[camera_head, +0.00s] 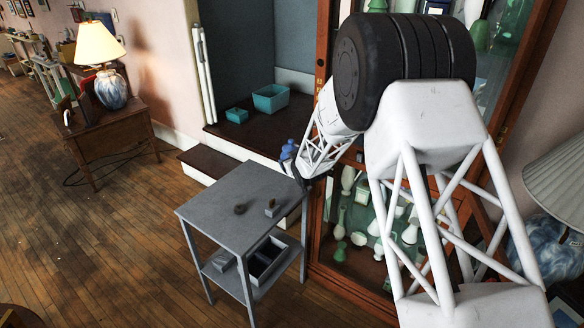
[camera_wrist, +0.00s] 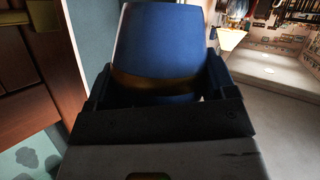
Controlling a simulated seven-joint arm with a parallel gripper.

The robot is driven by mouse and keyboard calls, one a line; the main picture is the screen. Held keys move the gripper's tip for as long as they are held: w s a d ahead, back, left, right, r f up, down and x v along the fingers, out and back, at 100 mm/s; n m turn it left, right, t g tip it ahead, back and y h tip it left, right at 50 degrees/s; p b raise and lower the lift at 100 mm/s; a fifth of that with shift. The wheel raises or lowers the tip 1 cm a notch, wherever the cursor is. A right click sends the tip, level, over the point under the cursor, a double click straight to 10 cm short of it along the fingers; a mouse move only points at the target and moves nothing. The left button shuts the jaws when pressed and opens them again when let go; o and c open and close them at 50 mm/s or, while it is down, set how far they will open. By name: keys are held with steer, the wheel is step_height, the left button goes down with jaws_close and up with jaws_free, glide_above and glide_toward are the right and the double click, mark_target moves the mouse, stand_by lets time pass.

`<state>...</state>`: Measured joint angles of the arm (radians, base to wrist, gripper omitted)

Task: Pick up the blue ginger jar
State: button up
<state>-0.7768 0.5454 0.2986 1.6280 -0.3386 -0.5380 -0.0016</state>
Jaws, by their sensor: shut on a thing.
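The blue ginger jar (camera_head: 288,149) is in my gripper (camera_head: 291,169), above the back right of the grey side table. In the wrist view the jar (camera_wrist: 160,48) fills the space between the two dark fingers of my gripper (camera_wrist: 153,85). The fingers press on it from both sides, and a brownish band crosses its lower part. In the head view my gripper and wrist hide part of the jar. The jar appears clear of the tabletop.
The grey side table (camera_head: 224,190) carries a small dark round thing (camera_head: 240,209) and a small block (camera_head: 272,208). A glass-fronted cabinet (camera_head: 318,215) with green and white vessels stands close to the right. Teal boxes (camera_head: 270,98) sit on a ledge behind.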

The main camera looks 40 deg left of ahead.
steer(key=shift+r, duration=0.3)
steer(key=o, duration=0.6)
steer(key=shift+c, duration=0.2)
steer(key=c, duration=0.7)
